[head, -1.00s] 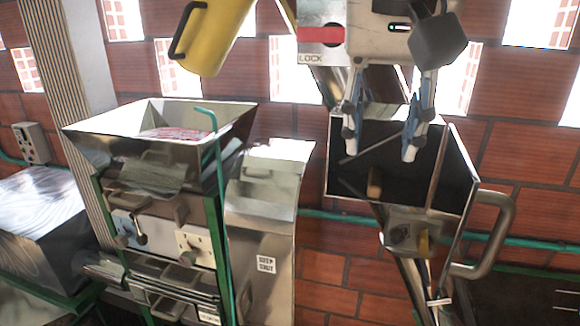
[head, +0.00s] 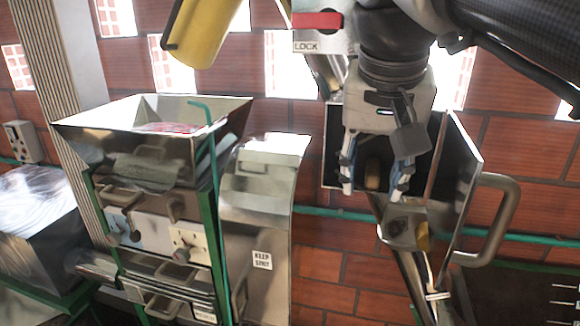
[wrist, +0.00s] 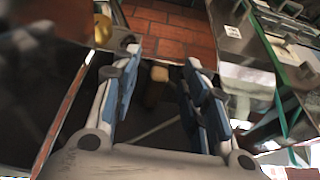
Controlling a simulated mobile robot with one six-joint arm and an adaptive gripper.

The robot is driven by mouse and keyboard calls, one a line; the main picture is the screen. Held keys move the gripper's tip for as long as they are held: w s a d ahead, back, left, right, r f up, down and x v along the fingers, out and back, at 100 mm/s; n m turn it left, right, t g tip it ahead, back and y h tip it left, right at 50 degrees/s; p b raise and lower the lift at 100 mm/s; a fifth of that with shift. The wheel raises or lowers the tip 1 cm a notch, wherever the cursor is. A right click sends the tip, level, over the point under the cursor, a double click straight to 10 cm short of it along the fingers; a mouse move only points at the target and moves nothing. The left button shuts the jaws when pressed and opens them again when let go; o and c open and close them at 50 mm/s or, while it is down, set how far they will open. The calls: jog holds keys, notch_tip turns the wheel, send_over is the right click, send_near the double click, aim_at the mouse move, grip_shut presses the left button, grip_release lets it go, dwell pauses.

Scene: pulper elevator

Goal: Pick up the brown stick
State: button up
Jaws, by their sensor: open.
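The brown stick (head: 373,174) is a short, blunt brown piece inside the dark open metal hopper (head: 461,190) at the right. In the wrist view the brown stick (wrist: 156,88) shows between my two fingers, beyond the palm. My gripper (head: 373,191) is open and points down at the hopper, with one finger on each side of the stick in the head view. In the wrist view my gripper (wrist: 162,57) shows a gap between its blue-padded fingers. I cannot tell whether either finger touches the stick. The stick's lower end is hard to make out.
A thin pale rod (wrist: 155,131) lies in the dark hopper. The hopper's walls and side handle (head: 503,215) stand close to my gripper. A yellow container (head: 204,32) hangs at the upper left. A metal machine with a funnel top (head: 92,119) stands left.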

jog(key=shift+c, duration=0.5)
jog(key=c, duration=0.8)
jog(key=shift+r, duration=0.2)
jog(key=shift+c, duration=0.2)
